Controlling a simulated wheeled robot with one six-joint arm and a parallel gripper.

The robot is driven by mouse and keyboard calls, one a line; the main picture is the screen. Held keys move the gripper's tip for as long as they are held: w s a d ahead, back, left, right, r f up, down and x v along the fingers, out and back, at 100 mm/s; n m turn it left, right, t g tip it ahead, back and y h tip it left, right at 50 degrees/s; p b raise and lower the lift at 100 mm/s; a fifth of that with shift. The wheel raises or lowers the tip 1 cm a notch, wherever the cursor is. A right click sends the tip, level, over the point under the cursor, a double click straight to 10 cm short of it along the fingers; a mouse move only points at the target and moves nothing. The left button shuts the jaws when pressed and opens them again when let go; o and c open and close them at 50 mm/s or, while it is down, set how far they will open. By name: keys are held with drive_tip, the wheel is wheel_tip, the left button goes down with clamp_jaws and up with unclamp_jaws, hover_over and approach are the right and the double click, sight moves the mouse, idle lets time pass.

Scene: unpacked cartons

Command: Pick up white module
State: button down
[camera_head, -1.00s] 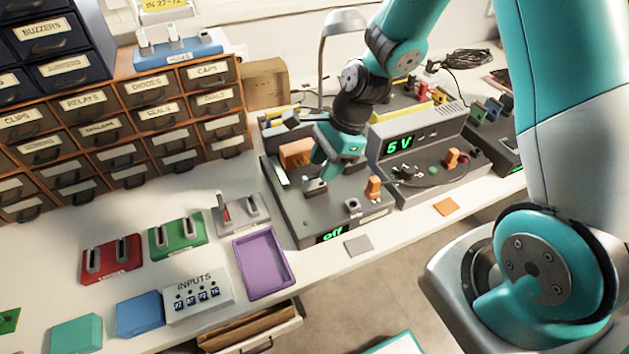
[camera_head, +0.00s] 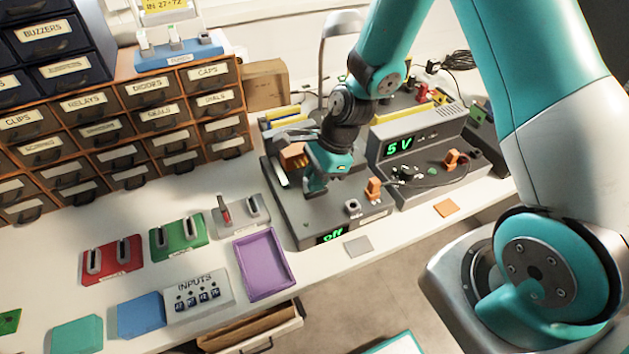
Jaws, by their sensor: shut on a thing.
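My gripper (camera_head: 315,184) is low over the dark grey unit with the green "off" display (camera_head: 298,229). Its jaws are shut on a small grey part on top of that unit, mostly hidden by the fingers. A white module marked INPUTS (camera_head: 190,285), with several small blue number tiles, lies on the bench at the lower left, well apart from my gripper. A pale grey module with a red lever (camera_head: 256,215) lies nearer, left of the dark unit.
A purple tray (camera_head: 288,261) lies left of a grey tile (camera_head: 358,246). Red (camera_head: 112,274) and green (camera_head: 178,252) boards lie further left. A "5 V" supply (camera_head: 418,140) stands right of my gripper. Labelled drawers (camera_head: 149,91) and a lamp (camera_head: 338,20) stand behind.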

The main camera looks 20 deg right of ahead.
wheel_tip(320, 180, up, 20)
drive_tip(key=p, duration=0.1)
idle(0.4)
drive_tip(key=shift+s+a, duration=0.1)
